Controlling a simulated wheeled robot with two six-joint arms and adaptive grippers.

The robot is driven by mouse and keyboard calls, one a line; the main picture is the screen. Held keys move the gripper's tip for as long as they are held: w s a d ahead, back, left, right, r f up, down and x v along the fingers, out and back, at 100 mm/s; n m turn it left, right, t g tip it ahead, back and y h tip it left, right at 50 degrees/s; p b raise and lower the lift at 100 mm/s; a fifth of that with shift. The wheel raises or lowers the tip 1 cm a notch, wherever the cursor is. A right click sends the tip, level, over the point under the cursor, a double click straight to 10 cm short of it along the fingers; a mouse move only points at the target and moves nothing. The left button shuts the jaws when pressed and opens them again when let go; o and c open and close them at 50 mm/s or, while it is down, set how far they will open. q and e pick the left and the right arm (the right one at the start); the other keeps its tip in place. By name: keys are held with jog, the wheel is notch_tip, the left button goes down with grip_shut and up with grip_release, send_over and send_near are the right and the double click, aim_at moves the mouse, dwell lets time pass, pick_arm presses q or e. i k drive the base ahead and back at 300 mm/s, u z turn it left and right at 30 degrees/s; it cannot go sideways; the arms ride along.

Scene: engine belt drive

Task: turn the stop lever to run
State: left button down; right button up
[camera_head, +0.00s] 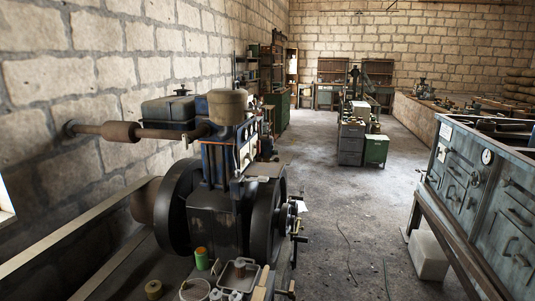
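The engine (222,165) stands left of the middle, with a dark block, a blue-edged upper part and a tan rounded tank on top (228,106). Dark flywheels show on both sides, the left one (176,208) and the right one (266,212). Several small handles and knobs (298,238) stick out at the engine's right side. They are too small to tell which is the stop lever or how it is set. Neither of my grippers is in view.
A belt (75,230) runs along the stone wall at left. A green spool (201,259) and a metal tray (239,273) sit in front of the engine. A grey-blue cabinet bench (480,190) stands at right, with a pale box (428,256) beneath. The floor between is mostly clear, with thin cables.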

aim_at(257, 146)
jog(key=z, duration=0.6)
jog(key=i, duration=0.7)
jog(key=z, duration=0.6)
jog(key=i, duration=1.15)
jog(key=u, duration=0.35)
